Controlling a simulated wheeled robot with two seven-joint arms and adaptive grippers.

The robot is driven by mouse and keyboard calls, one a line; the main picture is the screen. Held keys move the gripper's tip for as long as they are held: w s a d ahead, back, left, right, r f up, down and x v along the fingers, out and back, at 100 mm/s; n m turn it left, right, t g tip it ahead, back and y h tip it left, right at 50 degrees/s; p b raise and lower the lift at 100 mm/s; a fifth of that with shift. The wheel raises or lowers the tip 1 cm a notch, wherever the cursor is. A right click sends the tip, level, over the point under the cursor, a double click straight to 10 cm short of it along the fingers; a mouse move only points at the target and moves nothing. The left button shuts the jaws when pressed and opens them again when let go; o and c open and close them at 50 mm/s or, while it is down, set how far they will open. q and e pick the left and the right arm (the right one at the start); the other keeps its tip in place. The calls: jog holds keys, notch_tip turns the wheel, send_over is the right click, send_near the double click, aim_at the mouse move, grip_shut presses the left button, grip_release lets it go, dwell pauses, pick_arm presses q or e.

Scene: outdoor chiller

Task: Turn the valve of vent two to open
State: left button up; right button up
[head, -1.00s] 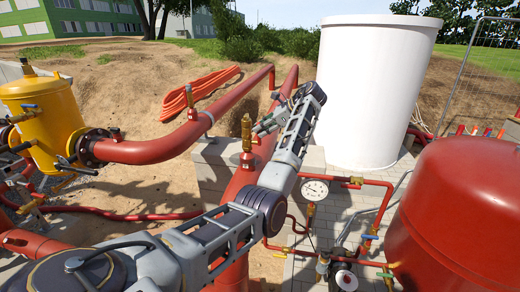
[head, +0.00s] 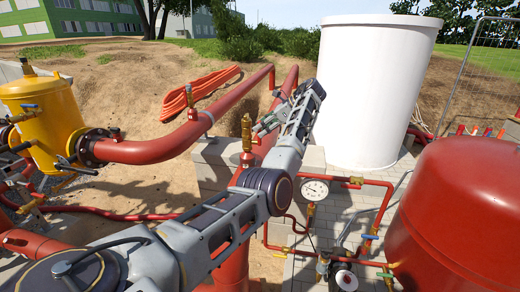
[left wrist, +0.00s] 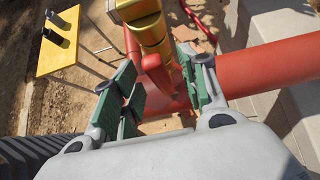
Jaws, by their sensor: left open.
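A brass vent (head: 247,133) with a red lower part stands on the thick red pipe near the middle of the head view. My left gripper (head: 262,127) is right beside it, partly hidden by my forearm. In the left wrist view, the brass body (left wrist: 147,30) and a red lever-like part (left wrist: 155,72) show between and just beyond the green-padded fingers of my left gripper (left wrist: 160,88). The fingers are apart. I cannot tell whether they touch the red part. No label shows which vent this is. My right gripper is not in view.
A pressure gauge (head: 314,190) and thin red piping stand right of my arm. A red tank (head: 460,210) is at the right, a white tank (head: 375,90) behind. A yellow vessel (head: 45,120) is at the left. A yellow plate (left wrist: 59,40) shows in the left wrist view.

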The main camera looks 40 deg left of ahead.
pick_arm(q)
jog(key=o, duration=0.4)
jog(key=v, duration=0.7)
dwell(0.6)
dwell(0.6)
